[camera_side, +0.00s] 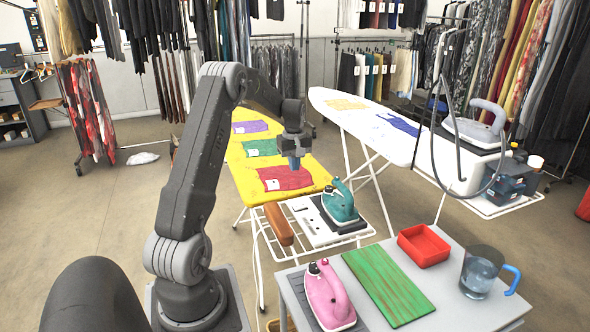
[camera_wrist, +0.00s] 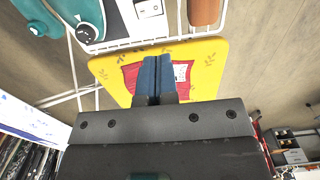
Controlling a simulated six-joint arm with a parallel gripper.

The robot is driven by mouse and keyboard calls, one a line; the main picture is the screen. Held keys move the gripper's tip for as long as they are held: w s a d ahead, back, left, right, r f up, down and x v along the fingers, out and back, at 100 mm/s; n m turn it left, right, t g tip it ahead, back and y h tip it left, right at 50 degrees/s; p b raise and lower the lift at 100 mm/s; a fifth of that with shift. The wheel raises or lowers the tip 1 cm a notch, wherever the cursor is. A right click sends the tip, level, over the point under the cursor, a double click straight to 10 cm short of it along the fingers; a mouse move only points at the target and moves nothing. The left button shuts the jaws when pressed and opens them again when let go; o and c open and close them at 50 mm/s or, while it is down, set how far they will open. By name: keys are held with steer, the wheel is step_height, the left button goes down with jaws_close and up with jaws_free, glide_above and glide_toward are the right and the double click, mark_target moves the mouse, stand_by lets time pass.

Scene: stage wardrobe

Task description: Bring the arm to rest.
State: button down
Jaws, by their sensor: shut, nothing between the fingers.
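My gripper (camera_side: 294,163) hangs over the front part of the yellow ironing board (camera_side: 240,170). Its blue fingers are together with nothing between them, and they also show in the wrist view (camera_wrist: 158,78). A red cloth (camera_side: 285,178) lies flat on the board just below and beside the fingers. In the wrist view the red cloth (camera_wrist: 128,82) shows behind them. I cannot tell the exact height of the fingers above the cloth.
A teal iron (camera_side: 340,204) stands on the rack at the board's near end, beside a brown wooden block (camera_side: 278,224). The grey table (camera_side: 450,310) holds a pink iron (camera_side: 328,296), a green board (camera_side: 388,284), a red tray (camera_side: 424,246) and a water jug (camera_side: 480,274).

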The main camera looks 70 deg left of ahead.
stand_by(0.3)
steer(key=d+r+m+t, duration=0.1)
steer(key=d+r+m, duration=0.2)
steer(key=d+r, duration=0.35)
steer(key=d+r+m+t+y, duration=0.1)
steer(key=d+r+m, duration=0.2)
steer(key=d, duration=0.7)
steer(key=d+r+m+t, duration=0.1)
steer(key=d+r+m, duration=0.25)
steer(key=d, duration=0.45)
steer(key=s+d+r+m+t+h, duration=0.1)
steer(key=s+d+m+t, duration=0.1)
steer(key=s+d+m, duration=0.6)
steer(key=s+d, duration=0.6)
steer(key=d, duration=0.3)
steer(key=shift+s+t, duration=0.25)
steer(key=shift+t, duration=0.05)
steer(key=shift+m, duration=0.25)
